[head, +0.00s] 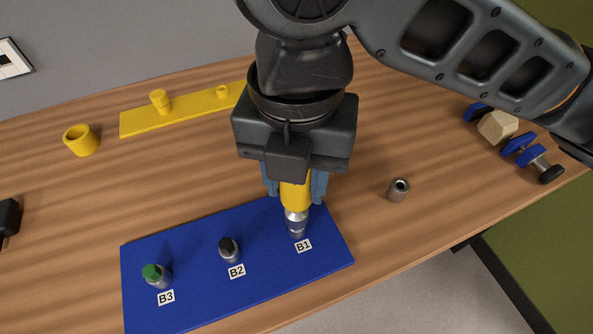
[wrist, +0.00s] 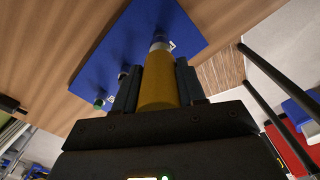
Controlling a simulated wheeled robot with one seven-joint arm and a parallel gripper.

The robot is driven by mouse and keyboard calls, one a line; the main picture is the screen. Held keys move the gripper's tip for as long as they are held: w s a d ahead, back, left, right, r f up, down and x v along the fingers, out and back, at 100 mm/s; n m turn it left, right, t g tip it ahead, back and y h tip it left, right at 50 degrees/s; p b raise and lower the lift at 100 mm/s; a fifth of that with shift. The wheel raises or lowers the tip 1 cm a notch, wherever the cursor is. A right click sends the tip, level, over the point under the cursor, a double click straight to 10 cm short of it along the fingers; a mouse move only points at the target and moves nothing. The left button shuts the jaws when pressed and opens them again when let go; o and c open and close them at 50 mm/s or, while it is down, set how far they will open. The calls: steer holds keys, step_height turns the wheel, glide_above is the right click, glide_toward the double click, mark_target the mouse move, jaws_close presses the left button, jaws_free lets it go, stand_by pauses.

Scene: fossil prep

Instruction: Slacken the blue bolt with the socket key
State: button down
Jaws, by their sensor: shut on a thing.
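My gripper (head: 295,186) is shut on the yellow handle of the socket key (head: 295,196) and points down over the blue plate (head: 198,262). The key also shows in the wrist view (wrist: 158,84), between the two fingers. Its metal socket end is at the bolt at label B1 (head: 296,230), at the plate's right end. A black-topped bolt (head: 229,249) stands at B2 and a green-topped bolt (head: 157,275) at B3.
A loose grey socket (head: 398,190) stands right of the plate. A yellow rack (head: 190,112) with pegs and a yellow cup (head: 81,140) are at the back left. A blue clamp (head: 530,155) and a pale block (head: 498,127) lie at the right. Bare wood surrounds the plate.

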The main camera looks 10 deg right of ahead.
steer(key=shift+r+p, duration=2.9)
steer(key=shift+r, duration=0.6)
